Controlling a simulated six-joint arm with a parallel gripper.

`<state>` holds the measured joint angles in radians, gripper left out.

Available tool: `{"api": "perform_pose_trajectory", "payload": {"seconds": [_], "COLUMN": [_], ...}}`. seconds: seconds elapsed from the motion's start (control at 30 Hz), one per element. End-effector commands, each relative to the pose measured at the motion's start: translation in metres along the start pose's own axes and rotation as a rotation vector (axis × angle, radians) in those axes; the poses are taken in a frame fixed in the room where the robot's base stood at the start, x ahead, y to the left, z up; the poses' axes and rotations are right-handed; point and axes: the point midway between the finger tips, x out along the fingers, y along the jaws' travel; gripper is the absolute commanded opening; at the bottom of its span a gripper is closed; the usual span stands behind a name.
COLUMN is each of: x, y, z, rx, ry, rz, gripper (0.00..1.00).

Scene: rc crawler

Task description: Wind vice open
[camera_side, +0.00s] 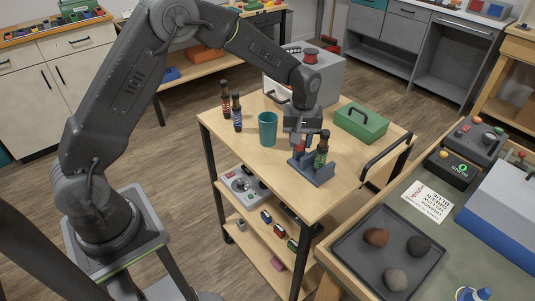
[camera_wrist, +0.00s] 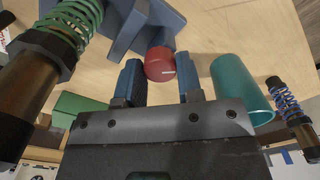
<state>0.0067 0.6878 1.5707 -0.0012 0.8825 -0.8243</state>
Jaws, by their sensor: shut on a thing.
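A blue-grey vice (camera_side: 316,176) stands on the wooden top of the cart; part of it shows at the top of the wrist view (camera_wrist: 140,22). A shock absorber with a green spring (camera_side: 321,152) stands upright at the vice; it fills the left of the wrist view (camera_wrist: 80,25). Whether the vice jaws touch it is hidden. The vice's red knob (camera_wrist: 160,62) has a pale line on its face and also shows in the side view (camera_side: 299,147).
A teal cup (camera_side: 268,129) stands left of my gripper, with two more shock absorbers (camera_side: 237,115) beyond it. A green toolbox (camera_side: 361,122) is close on the right. A grey tray with stones (camera_side: 350,253) lies on the front-right bench.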

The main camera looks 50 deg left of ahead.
Motion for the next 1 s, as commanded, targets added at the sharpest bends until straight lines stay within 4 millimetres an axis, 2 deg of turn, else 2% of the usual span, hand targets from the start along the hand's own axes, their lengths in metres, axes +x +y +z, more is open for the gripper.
{"api": "perform_pose_trajectory", "payload": {"seconds": [0.2,0.53,0.8,1.0], "x": [-0.0005,-0.0006,-0.0008,-0.0008], "y": [0.0,0.0,0.0,0.0001], "z": [-0.0001,-0.0002,-0.0002,-0.0003], "rx": [-0.201,-0.243,-0.474,-0.494], "ry": [0.001,0.001,0.001,0.001], "rz": [0.0,0.001,0.001,0.001], "gripper": [0.1,0.1,0.1,0.1]}}
